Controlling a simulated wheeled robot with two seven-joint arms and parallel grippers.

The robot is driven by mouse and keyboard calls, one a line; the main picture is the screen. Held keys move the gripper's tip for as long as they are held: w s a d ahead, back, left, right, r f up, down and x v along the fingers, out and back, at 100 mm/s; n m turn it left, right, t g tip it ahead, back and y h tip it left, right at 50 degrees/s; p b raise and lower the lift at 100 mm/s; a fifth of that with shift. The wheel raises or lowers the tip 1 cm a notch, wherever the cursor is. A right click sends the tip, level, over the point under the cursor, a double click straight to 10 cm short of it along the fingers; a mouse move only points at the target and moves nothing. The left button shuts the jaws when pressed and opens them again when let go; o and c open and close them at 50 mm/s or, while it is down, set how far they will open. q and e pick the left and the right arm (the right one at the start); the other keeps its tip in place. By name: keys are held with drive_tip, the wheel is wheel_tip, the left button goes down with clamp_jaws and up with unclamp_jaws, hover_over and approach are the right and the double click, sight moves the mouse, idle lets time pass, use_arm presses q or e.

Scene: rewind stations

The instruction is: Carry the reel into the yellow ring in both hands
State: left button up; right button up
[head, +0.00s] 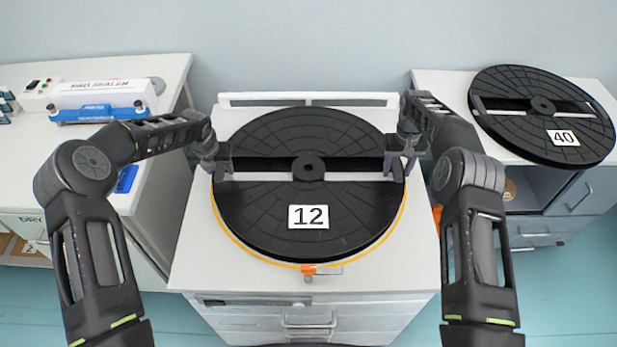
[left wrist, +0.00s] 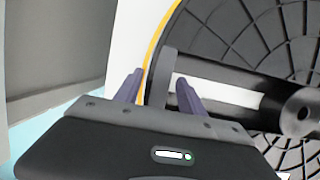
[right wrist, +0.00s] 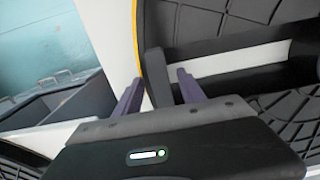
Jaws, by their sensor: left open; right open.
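A large black reel (head: 262,215) with a white label 12 lies flat on the middle cabinet. The yellow ring (head: 395,225) shows as a thin band around its front and side edges, and the reel seems to lie within it. My left gripper (head: 222,167) is at the reel's left rim; in the left wrist view its open purple fingers (left wrist: 160,88) stand on either side of the rim's grip bar. My right gripper (head: 398,166) is at the right rim, its open fingers (right wrist: 160,90) likewise on either side of a bar. Whether the fingers touch the reel I cannot tell.
A second black reel (head: 495,115) labelled 40 lies on the right cabinet. A blue and white sealer (head: 98,100) stands on the left bench. An orange clamp-like piece (head: 308,271) sits at the ring's front. A white raised edge (head: 310,99) runs behind the reel.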

use_arm(q)
drive_tip(key=v, duration=1.1)
drive_tip(key=shift+s+r, duration=0.1)
drive_tip(key=shift+r, duration=0.05)
use_arm(e)
wheel_tip(320, 180, up, 12)
idle(0.3)
drive_tip(key=shift+s, duration=0.1)
idle(0.4)
